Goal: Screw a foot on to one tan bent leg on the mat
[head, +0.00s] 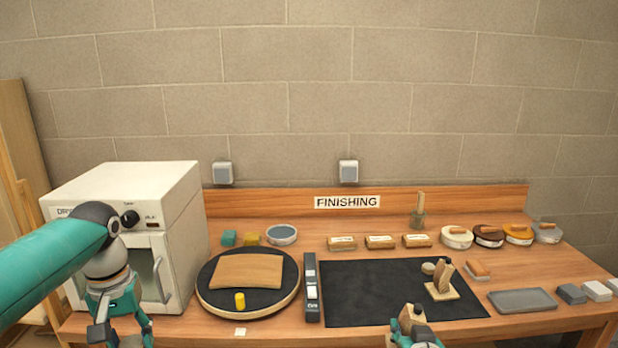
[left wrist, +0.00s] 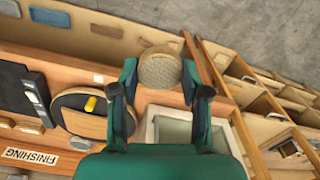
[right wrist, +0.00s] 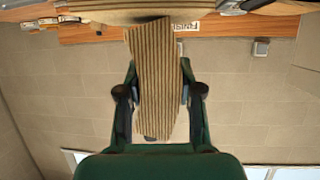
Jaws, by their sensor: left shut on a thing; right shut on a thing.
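My left gripper (head: 118,338) is low at the left in front of the white oven. In the left wrist view it (left wrist: 160,88) is shut on a round tan foot (left wrist: 160,68) with a textured face. My right gripper (head: 412,335) is at the front edge of the black mat (head: 365,285). In the right wrist view it (right wrist: 160,95) is shut on a tan bent leg (right wrist: 156,75) with striped layers; its top (head: 407,316) shows in the head view. Another tan bent piece (head: 443,275) stands on a pale base at the mat's right side. The foot and leg are far apart.
A white oven (head: 180,190) stands at the left. A round black turntable (head: 210,300) bears a curved wood panel (head: 247,271) and a yellow cylinder (head: 239,300). A black tool (head: 311,285) lies beside the mat. A grey tray (head: 522,300) is right. The mat's left half is clear.

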